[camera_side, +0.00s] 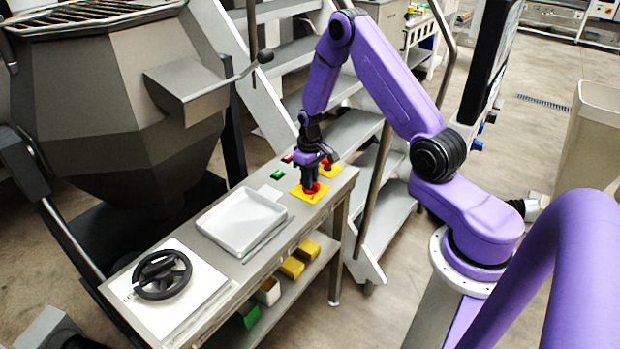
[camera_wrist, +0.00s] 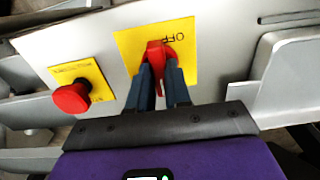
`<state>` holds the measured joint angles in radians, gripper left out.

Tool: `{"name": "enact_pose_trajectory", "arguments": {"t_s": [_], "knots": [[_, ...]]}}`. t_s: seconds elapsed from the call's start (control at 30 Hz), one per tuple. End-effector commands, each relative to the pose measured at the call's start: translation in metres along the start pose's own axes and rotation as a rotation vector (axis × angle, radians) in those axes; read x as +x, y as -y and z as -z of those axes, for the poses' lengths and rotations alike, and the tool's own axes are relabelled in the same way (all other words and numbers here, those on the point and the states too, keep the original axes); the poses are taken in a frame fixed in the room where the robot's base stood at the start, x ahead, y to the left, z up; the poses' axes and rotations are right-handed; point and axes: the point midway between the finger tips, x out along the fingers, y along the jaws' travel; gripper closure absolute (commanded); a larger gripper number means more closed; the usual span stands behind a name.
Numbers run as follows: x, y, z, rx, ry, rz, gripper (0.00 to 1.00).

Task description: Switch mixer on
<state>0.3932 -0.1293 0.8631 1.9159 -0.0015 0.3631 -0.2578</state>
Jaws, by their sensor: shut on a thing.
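My gripper (camera_side: 311,181) is over a yellow plate (camera_side: 297,194) near the far end of the grey control table. In the wrist view my gripper's fingers (camera_wrist: 164,84) are shut on a red switch handle (camera_wrist: 157,53). The switch's yellow plate (camera_wrist: 187,40) carries the word OFF, seen upside down. In the side view only a little of the red handle (camera_side: 313,188) shows beneath the fingers. The mixer (camera_side: 95,100), a big grey faceted bowl with a grated top, stands at the left. The lower part of the handle is hidden by the fingers.
A red emergency button (camera_wrist: 72,98) on another yellow plate sits close beside the switch. A green button (camera_side: 277,174), a white tray (camera_side: 240,220) and a black handwheel (camera_side: 162,274) are on the table. Metal stairs (camera_side: 345,125) rise behind.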

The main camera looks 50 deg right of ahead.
Motion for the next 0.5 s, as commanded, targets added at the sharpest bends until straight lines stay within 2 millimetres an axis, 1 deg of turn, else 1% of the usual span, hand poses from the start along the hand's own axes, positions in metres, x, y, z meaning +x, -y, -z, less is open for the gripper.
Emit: {"name": "enact_pose_trajectory", "arguments": {"t_s": [0.4,0.43,0.47,0.5], "knots": [[-0.001,-0.0001,0.0009,0.016,-0.003,0.0,1.0],[-0.001,-0.0001,0.0009,0.016,-0.003,0.001,0.79],[-0.001,-0.0001,0.0009,0.016,-0.003,0.0,0.69],[-0.0009,-0.0001,0.0009,0.015,-0.003,0.0,0.56]]}}
